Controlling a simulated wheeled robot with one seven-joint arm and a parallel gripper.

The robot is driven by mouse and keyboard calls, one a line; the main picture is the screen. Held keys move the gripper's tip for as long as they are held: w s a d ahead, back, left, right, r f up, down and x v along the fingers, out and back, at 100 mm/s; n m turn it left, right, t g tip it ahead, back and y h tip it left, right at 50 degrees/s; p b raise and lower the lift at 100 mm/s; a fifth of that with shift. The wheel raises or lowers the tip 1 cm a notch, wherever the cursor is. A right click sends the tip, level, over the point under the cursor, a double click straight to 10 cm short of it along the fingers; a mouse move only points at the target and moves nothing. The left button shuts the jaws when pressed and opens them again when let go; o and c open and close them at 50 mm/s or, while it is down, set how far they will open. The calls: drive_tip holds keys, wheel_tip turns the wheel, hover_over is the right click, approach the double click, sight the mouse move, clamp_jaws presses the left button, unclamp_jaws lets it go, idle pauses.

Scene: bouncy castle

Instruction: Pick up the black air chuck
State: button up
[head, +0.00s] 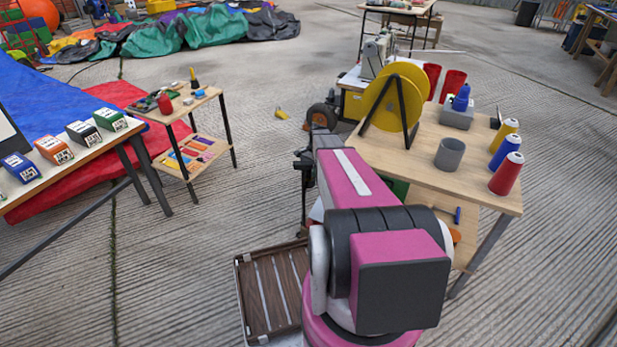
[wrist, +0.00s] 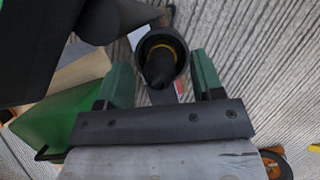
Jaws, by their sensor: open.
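In the wrist view my gripper (wrist: 156,66) is open, with one green finger on each side. A black round piece with a yellow inner ring and a dark pointed middle, which looks like the black air chuck (wrist: 181,60), shows between the fingertips. Gaps show on both sides of it, and I cannot tell how deep it sits between the fingers. In the head view I cannot make out the chuck, and my pink and black arm hides much of the area ahead.
In the wrist view a large dark body with a green edge (wrist: 45,30) is close at upper left, above a green box (wrist: 60,122). In the head view a wooden workbench (head: 425,160) with spools stands right of my arm. A brown slatted case (head: 262,290) lies open on the floor.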

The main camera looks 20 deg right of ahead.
drive_tip(key=shift+s+a+f, duration=0.15)
drive_tip(key=shift+a+f, duration=0.05)
drive_tip(key=shift+f, duration=0.4)
drive_tip(key=c, duration=1)
drive_tip(key=shift+r, duration=0.1)
drive_tip(key=shift+c, duration=0.2)
